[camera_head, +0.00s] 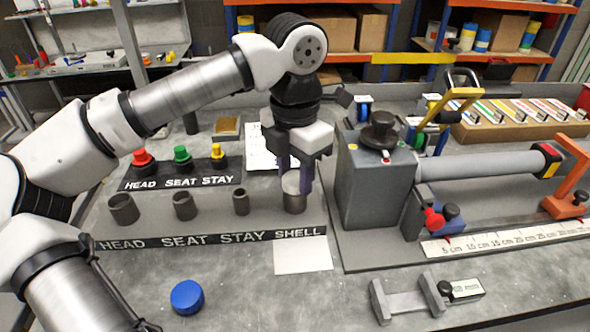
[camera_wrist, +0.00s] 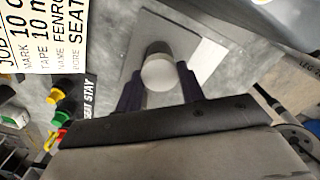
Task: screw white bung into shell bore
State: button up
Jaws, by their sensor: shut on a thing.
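My gripper (camera_head: 294,181) points straight down over the right end of the socket row, above the word SHELL. Its dark purple fingers stand on either side of the white bung (camera_head: 291,182) and are shut on it. The bung sits at the mouth of the grey shell bore (camera_head: 295,203); how deep it is in cannot be told. In the wrist view, the bung's round white top (camera_wrist: 159,74) shows between the fingertips (camera_wrist: 161,88), with the bore's grey wall (camera_wrist: 158,48) just beyond it.
Empty HEAD (camera_head: 123,209), SEAT (camera_head: 184,206) and STAY (camera_head: 240,202) sockets stand left. Behind them is a rack with red, green and yellow plugs (camera_head: 180,158). A grey block (camera_head: 372,185) stands close right of my gripper. A blue cap (camera_head: 187,297) lies in front.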

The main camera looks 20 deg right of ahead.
jog(key=shift+m, duration=0.8)
jog(key=m, duration=0.4)
jog(key=shift+m, duration=0.3)
jog(key=o, duration=0.6)
jog(key=shift+o, duration=0.2)
